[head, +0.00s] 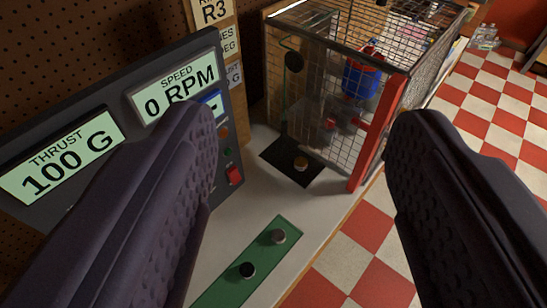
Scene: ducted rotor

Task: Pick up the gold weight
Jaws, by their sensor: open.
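The gold weight (301,164) is a small round piece on a black square pad (284,176) in front of the mesh cage. My gripper (310,125) is open and empty in the foreground, with one dark padded finger at the left and one at the right. The gold weight shows in the gap between the fingers, farther off and apart from both. The left finger covers part of the control panel.
A wire mesh cage (335,60) with a red post (383,128) stands behind the pad. The panel (110,125) reads thrust 100 G, speed 0 RPM. White bench (311,217) is bare between strip and pad.

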